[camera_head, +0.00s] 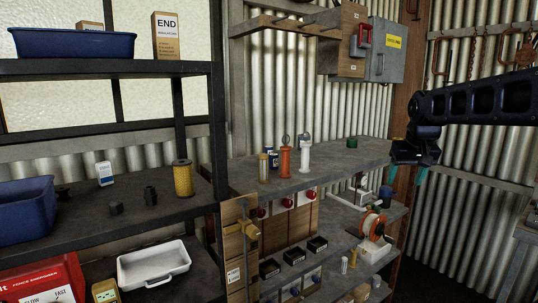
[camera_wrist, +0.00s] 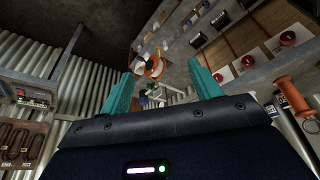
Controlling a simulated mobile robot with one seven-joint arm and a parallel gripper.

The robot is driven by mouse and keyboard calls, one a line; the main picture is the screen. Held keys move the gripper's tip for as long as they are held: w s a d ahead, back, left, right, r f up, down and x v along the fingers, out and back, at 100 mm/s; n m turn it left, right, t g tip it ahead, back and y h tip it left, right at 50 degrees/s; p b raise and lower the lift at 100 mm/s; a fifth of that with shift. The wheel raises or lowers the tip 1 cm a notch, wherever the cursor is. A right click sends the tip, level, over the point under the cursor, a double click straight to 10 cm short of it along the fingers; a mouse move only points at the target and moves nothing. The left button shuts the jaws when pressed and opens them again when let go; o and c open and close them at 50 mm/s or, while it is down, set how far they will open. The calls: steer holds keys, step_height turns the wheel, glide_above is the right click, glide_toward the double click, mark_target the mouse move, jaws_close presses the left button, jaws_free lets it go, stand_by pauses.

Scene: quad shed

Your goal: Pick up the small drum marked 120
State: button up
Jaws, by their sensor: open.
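No marking 120 is readable in either view, so I cannot tell which thing is the drum. Small dark blue cans with pale labels (camera_head: 272,160) stand on the grey middle shelf, partly hidden behind a yellowish cylinder (camera_head: 263,167). A plain dark blue can (camera_head: 385,196) stands lower, near the reel. A small green cylinder (camera_head: 352,142) stands at the back of the same middle shelf. My gripper (camera_head: 407,174) is open and empty, at the shelf's right end, apart from all of these. Its teal fingers also show in the wrist view (camera_wrist: 161,68).
An orange tool (camera_head: 285,160) and a white one (camera_head: 304,156) stand on the middle shelf (camera_head: 325,160). An orange and white reel (camera_head: 374,226) sits below. A black rack at left holds a yellow cylinder (camera_head: 183,179) and blue bins. The shelf's right part is mostly clear.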

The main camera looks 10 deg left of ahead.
steer(key=w+a+r+n, duration=0.1)
steer(key=w+a+r, duration=0.4)
steer(key=w, duration=0.4)
steer(key=w+a+r+n+g, duration=0.1)
steer(key=w+a+r, duration=0.2)
steer(key=w+a, duration=0.5)
steer(key=w+a+r+n, duration=0.1)
steer(key=w+a+r, duration=0.3)
steer(key=w, duration=0.5)
steer(key=n+g, duration=0.2)
glide_above(269, 151)
steer(key=f, duration=0.5)
steer(key=w+d+f, duration=0.1)
steer(key=f, duration=0.1)
steer(key=shift+f, duration=0.35)
steer(key=shift+a+f+n, duration=0.3)
steer(key=shift+a+f, duration=0.1)
steer(key=shift+w+a+f, duration=0.1)
steer(key=shift+w+f, duration=0.1)
steer(key=shift+f, duration=1.5)
steer(key=shift+w+a+f, duration=0.15)
steer(key=shift+w+f, duration=0.1)
steer(key=shift+f, duration=1.45)
steer(key=shift+w+a+f, duration=0.1)
steer(key=shift+w+f, duration=0.1)
steer(key=shift+f, duration=1.5)
steer(key=c, duration=1.1)
